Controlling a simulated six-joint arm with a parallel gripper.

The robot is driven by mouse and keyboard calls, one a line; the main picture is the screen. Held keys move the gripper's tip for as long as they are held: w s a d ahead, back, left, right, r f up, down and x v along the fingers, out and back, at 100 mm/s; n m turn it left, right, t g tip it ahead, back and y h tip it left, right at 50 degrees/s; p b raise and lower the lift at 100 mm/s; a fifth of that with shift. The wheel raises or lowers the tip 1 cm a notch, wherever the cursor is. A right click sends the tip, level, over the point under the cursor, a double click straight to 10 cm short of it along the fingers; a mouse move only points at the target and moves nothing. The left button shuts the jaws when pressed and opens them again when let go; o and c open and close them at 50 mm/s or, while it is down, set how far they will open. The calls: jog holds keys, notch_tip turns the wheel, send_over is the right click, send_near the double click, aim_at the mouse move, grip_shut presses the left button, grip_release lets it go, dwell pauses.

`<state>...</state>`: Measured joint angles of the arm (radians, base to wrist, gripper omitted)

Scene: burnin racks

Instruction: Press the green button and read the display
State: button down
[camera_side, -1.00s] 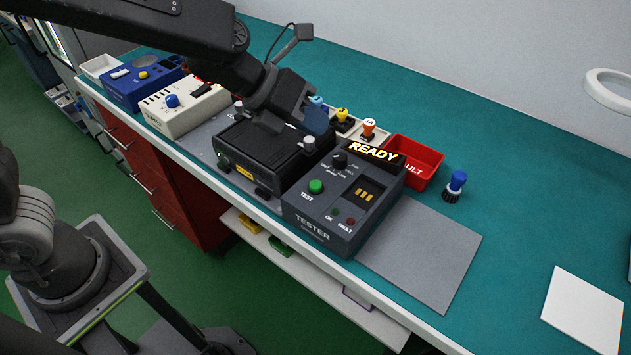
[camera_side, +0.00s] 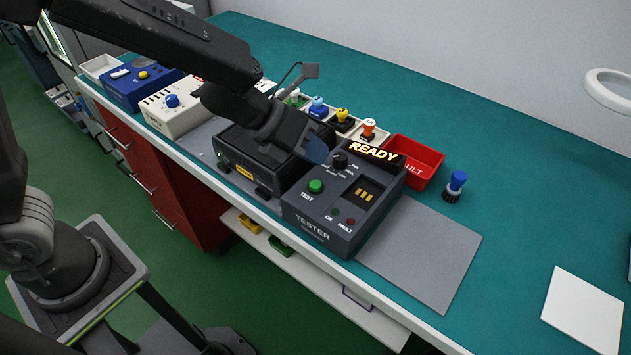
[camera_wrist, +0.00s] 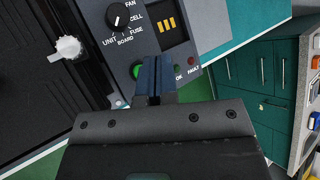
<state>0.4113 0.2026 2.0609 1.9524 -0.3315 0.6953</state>
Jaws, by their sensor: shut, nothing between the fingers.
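The grey tester (camera_side: 328,226) stands on the bench with its green TEST button (camera_side: 316,186) on the top face at the left. Its display (camera_side: 373,152) is lit and reads READY. My gripper (camera_side: 318,151) is shut and empty, above the back left of the tester and apart from the button in the side view. In the wrist view my shut blue fingertips (camera_wrist: 155,62) overlap the tester's lower panel, near the OK and FAULT lamps. Part of a green button (camera_wrist: 138,71) shows just left of the fingertips. The selector knob (camera_side: 339,161) sits behind the button.
A black unit (camera_side: 262,164) stands directly left of the tester. A red FAULT bin (camera_side: 415,160) and a blue-topped brush (camera_side: 455,184) are behind right. A grey mat (camera_side: 425,250) lies right of the tester.

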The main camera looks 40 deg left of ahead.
aim_at(314, 182)
jog(key=shift+f, duration=1.75)
dwell(0.8)
jog(key=shift+f, duration=0.4)
jog(key=shift+f, duration=0.45)
dwell(0.6)
jog(key=shift+r, duration=0.85)
jog(key=shift+r, duration=2.55)
